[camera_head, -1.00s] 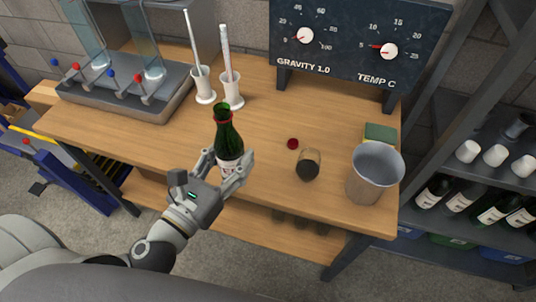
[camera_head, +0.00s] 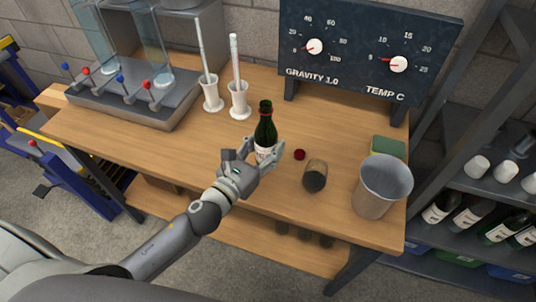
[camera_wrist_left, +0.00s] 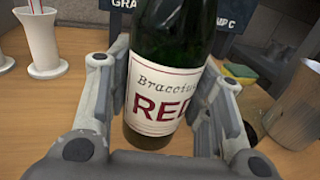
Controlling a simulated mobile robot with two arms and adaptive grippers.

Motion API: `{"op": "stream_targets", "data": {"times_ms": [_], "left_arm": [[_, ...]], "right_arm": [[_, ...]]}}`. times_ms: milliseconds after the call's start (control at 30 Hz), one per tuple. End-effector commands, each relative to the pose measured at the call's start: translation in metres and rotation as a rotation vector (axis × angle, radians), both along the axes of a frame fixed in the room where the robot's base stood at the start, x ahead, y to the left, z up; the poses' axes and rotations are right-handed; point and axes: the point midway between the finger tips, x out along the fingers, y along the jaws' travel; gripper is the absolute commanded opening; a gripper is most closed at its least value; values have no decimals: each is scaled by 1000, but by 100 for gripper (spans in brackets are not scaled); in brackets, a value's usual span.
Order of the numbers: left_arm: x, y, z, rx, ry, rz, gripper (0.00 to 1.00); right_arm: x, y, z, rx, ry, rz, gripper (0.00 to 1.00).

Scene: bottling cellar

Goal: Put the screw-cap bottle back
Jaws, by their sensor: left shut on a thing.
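The screw-cap bottle (camera_head: 265,128) is dark green with a red band at its neck and a white label. It looks upright at the wooden bench; I cannot tell whether its base touches the top. My left gripper (camera_head: 264,156) is shut on its lower body. In the left wrist view the bottle (camera_wrist_left: 172,35) stands between the two fingers, its label reading "Braccius RED". A small dark red cap (camera_head: 299,155) lies on the bench to the right of the bottle. My right gripper is not in view.
On the bench (camera_head: 200,143), a glass with dark contents (camera_head: 314,176), a grey bucket (camera_head: 382,186) and a green-yellow sponge (camera_head: 388,148) stand to the right. Two white cylinders (camera_head: 239,101) and a filling unit (camera_head: 135,100) are behind left. A shelf (camera_head: 480,190) at right holds bottles.

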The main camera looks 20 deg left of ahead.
Motion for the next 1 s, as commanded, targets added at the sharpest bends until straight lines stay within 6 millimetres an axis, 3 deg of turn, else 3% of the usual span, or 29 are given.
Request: {"op": "stream_targets", "data": {"times_ms": [267, 500, 933, 967, 1000], "left_arm": [[15, -1, -19, -1, -2, 2, 10], [13, -1, -44, -1, -1, 1, 10], [13, -1, -50, 1, -2, 0, 10], [13, -1, -49, 1, 0, 0, 51], [13, -1, -49, 1, 0, 0, 56]], "right_arm": [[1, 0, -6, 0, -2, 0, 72], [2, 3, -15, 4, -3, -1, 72], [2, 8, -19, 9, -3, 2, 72], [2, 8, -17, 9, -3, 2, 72], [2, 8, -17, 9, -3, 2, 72]]}}
